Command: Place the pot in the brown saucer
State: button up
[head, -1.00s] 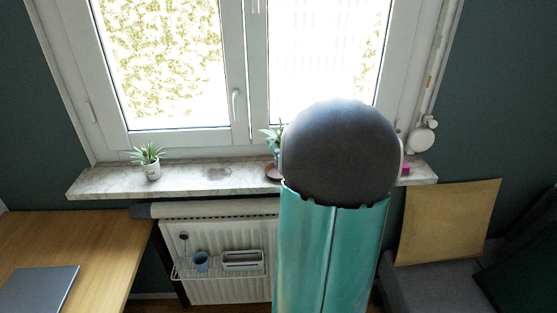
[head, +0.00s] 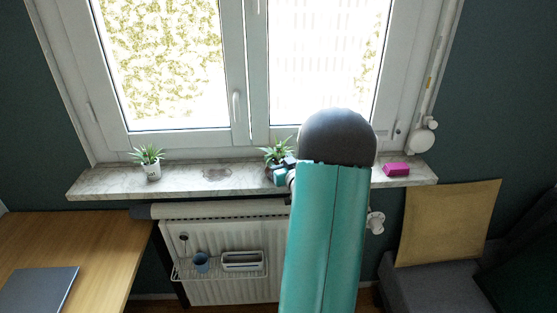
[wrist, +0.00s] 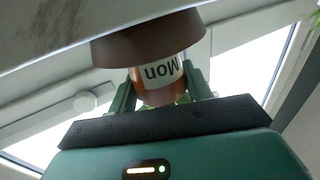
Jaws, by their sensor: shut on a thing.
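The pot (wrist: 163,72) is reddish-orange with a white label reading "Mon", which appears upside down in the wrist view. My gripper (wrist: 163,88) is shut on it, with a green finger on each side. The brown saucer (wrist: 140,46) is right at the pot's lower end, against the sill, and its rim covers the pot's base. I cannot tell whether the pot rests on the saucer's floor. In the head view, the pot's green plant (head: 277,150) shows above my gripper (head: 284,174), which hides the pot and saucer there.
The window stands close behind. A radiator (head: 215,285) with a wire rack is below.

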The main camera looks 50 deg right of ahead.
jog(key=shift+f, duration=0.1)
jog(key=o, duration=1.1)
jog(key=shift+o, duration=0.2)
